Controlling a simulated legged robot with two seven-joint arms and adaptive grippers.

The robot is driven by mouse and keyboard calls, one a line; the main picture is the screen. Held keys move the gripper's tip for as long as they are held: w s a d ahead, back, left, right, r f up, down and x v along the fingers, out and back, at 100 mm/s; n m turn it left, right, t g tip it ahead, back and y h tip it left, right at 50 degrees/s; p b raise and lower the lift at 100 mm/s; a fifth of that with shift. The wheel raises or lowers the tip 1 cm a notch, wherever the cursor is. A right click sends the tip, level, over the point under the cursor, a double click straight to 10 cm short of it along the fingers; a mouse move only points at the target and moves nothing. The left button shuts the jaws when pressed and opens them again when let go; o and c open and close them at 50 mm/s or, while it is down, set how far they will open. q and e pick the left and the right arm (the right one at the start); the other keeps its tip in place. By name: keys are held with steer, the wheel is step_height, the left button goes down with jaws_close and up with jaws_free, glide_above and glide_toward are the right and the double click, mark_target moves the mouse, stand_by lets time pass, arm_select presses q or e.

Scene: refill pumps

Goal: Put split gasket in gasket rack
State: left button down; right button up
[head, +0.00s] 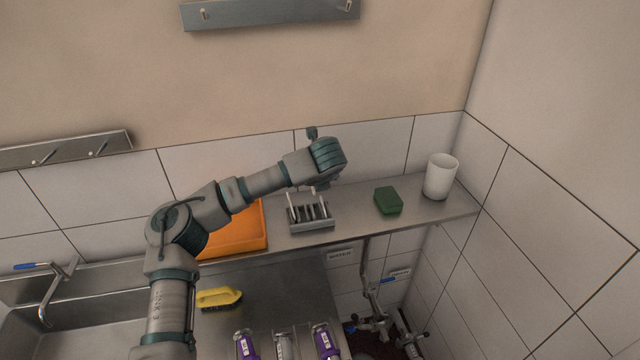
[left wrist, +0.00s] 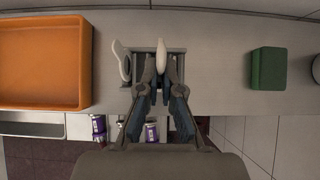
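The gasket rack (head: 312,226) is a small grey slotted holder on the steel shelf; it also shows in the left wrist view (left wrist: 176,53). Two slim white pieces, which look like gaskets seen on edge, stand at it: a tilted one at its left side (left wrist: 122,60) and one in its middle (left wrist: 161,54). I cannot tell which is the split gasket. My left gripper (left wrist: 156,80) points down at the rack, its fingertips close together beside the middle white piece. Whether they grip that piece is unclear. My right gripper is not in view.
An orange tray (head: 240,246) lies left of the rack. A green sponge (head: 388,200) and a white cup (head: 440,177) stand to its right. Below are a yellow brush (head: 218,297), purple-marked bottles (head: 246,346) and a sink. A tiled wall is close behind the shelf.

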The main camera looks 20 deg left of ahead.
arm_select(q)
steer(key=shift+f, duration=0.15)
steer(key=b, duration=0.2)
glide_above(314, 217)
steer(key=a, duration=0.2)
step_height(314, 217, down, 5)
steer(key=shift+w+f, duration=0.15)
steer(key=f+b, duration=0.1)
steer(key=d+f+b, duration=0.2)
steer(key=shift+s+f, duration=0.2)
steer(key=shift+s+a+f+b, duration=0.1)
steer(key=shift+a+f+b, duration=0.15)
steer(key=shift+b, duration=0.25)
steer(key=shift+a+f, duration=0.25)
steer(key=shift+w+a+f, duration=0.15)
steer(key=shift+w+a, duration=0.1)
steer(key=shift+w, duration=0.05)
steer(key=shift+a, duration=0.1)
steer(key=shift+d, duration=0.35)
steer(key=shift+r+b, duration=0.2)
steer(key=shift+b, duration=0.1)
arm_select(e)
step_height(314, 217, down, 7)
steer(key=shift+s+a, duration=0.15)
